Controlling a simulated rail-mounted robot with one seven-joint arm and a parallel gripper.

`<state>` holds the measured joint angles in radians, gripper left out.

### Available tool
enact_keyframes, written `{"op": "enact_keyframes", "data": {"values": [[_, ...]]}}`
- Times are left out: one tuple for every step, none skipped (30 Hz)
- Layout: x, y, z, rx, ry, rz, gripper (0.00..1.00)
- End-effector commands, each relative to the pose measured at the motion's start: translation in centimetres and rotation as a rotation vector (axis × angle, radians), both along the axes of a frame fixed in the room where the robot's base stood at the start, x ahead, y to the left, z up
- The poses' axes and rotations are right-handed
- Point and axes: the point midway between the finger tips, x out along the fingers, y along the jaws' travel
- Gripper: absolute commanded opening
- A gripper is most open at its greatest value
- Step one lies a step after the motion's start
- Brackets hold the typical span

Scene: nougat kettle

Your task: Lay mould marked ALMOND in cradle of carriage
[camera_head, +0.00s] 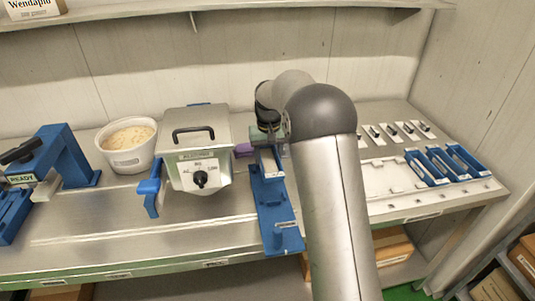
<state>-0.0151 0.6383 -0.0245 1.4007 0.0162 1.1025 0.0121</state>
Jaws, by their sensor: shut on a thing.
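My gripper (268,130) is beyond my arm, right of the kettle, and mostly hidden by the arm's dark joints. It appears shut on a blue mould with a pale strip (269,160), just above or touching the blue carriage (272,205). I cannot tell whether the mould is seated in the cradle. The mould's marking cannot be read. The carriage's front end carries a small pale label. Three more blue moulds (426,167) lie side by side on a pale rack at the right.
A steel kettle (197,150) with a front dial stands close left of the carriage. Left of it are a white tub (127,145) and a blue stand labelled READY (66,160). Small metal pieces (390,132) lie behind the pale rack (385,180). A shelf runs above.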

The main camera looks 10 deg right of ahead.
Motion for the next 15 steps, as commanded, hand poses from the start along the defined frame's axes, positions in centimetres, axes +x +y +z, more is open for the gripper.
{"op": "enact_keyframes", "data": {"values": [[0.0,0.0,-0.8,0.0,0.0,0.001,0.23],[0.0,0.0,-1.2,0.0,0.0,0.001,0.23],[0.0,0.0,-1.6,0.0,-0.001,0.001,0.23],[0.0,0.0,-2.0,0.0,0.0,0.001,0.23],[0.0,0.0,-2.3,0.0,0.0,0.001,0.23],[0.0,0.0,-2.8,0.0,0.0,0.001,0.23],[0.0,0.0,-3.2,0.0,0.0,0.001,0.23],[0.0,0.0,-3.6,0.0,0.0,0.001,0.23],[0.0,0.1,-4.1,0.0,0.0,0.001,0.23],[0.0,0.0,-4.4,0.0,0.0,0.001,0.23],[0.0,0.0,-4.7,0.0,0.0,0.001,0.23],[0.0,0.0,-5.2,0.0,0.0,0.001,0.23],[0.0,0.0,-5.5,0.0,0.0,0.001,0.23],[0.0,0.0,-5.9,0.0,0.0,0.001,0.23],[0.0,0.1,-6.3,0.0,0.0,0.001,0.23]]}}
